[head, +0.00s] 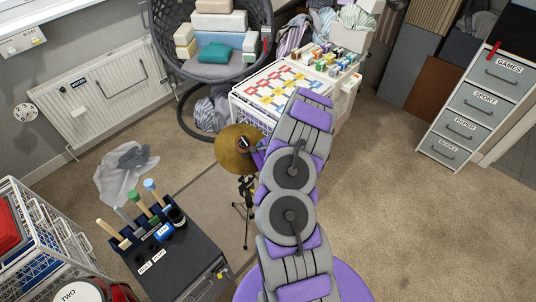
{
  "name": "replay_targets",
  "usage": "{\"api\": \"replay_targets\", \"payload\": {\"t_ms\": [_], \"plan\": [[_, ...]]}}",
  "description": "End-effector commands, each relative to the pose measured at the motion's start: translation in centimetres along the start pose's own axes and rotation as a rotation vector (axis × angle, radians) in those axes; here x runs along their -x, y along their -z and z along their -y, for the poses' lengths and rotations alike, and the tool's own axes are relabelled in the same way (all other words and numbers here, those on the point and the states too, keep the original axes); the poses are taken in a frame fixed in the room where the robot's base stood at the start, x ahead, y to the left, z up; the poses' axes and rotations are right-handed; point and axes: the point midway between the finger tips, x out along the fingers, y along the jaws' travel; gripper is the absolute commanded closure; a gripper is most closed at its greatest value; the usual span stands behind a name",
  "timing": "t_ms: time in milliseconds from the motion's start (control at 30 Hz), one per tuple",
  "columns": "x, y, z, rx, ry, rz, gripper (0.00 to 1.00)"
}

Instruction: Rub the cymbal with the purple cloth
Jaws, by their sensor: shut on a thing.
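The brass cymbal (231,160) sits roughly level on a thin black stand (246,200) in the middle of the view. My gripper (246,146) is at the upper right part of the cymbal, over its surface; whether it touches cannot be told. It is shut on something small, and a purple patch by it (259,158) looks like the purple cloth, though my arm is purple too. My arm hides the right edge of the cymbal and most of the cloth.
A grey cabinet with brushes and jars (190,262) stands at the lower left, and a white crate (40,240) beyond it. A white unit with a board game (282,92) is behind the cymbal. A hanging chair (207,70) stands behind left. Carpet on the right is clear.

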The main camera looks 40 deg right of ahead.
Motion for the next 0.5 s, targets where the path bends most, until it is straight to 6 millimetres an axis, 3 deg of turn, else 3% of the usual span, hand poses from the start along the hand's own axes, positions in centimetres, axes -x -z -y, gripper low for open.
{"api": "replay_targets", "payload": {"t_ms": [500], "plan": [[0.0, -2.7, -0.7, 0.001, 0.002, 0.003, 0.36]]}}
